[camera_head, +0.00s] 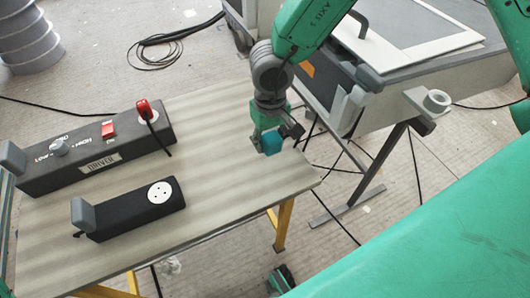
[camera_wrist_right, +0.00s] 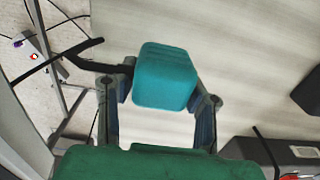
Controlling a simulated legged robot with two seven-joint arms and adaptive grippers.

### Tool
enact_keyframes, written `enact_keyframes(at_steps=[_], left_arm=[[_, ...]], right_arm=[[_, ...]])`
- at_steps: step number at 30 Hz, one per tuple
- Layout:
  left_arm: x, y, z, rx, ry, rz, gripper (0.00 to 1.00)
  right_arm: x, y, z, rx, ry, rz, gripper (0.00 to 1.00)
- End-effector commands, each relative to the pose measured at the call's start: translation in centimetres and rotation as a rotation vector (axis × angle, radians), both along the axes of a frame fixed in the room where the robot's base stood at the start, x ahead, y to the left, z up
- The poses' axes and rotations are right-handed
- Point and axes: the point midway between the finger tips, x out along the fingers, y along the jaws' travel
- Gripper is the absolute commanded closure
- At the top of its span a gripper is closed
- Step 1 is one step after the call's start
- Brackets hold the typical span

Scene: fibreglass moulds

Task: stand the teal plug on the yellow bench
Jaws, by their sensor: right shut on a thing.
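The teal plug (camera_head: 271,142) is between the fingers of my right gripper (camera_head: 273,134), over the right end of the bench. In the right wrist view the plug (camera_wrist_right: 163,78) is a rounded teal block, and my right gripper (camera_wrist_right: 160,105) is shut on it with one finger at each side. The yellow bench (camera_head: 225,205) has yellow legs and a pale wood-look top. I cannot tell whether the plug touches the top.
A smaller black socket box (camera_head: 130,213) lies in front. The bench's right part is clear. A grey machine (camera_head: 390,75) stands beyond the bench.

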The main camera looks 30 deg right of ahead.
Motion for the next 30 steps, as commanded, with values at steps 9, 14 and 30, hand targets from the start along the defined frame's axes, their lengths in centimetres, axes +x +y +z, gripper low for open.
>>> enact_keyframes(at_steps=[9,14,30], left_arm=[[0.0,0.0,-1.3,0.0,0.0,0.0,0.56],[0.0,0.0,-1.6,0.0,0.0,0.0,0.56],[0.0,0.0,-1.4,0.0,0.0,0.0,0.56]], right_arm=[[0.0,0.1,-3.4,-0.001,0.001,0.001,1.0],[0.0,0.1,-4.5,0.001,-0.001,0.001,1.0],[0.0,0.1,-4.5,0.001,-0.001,0.0,0.42]])
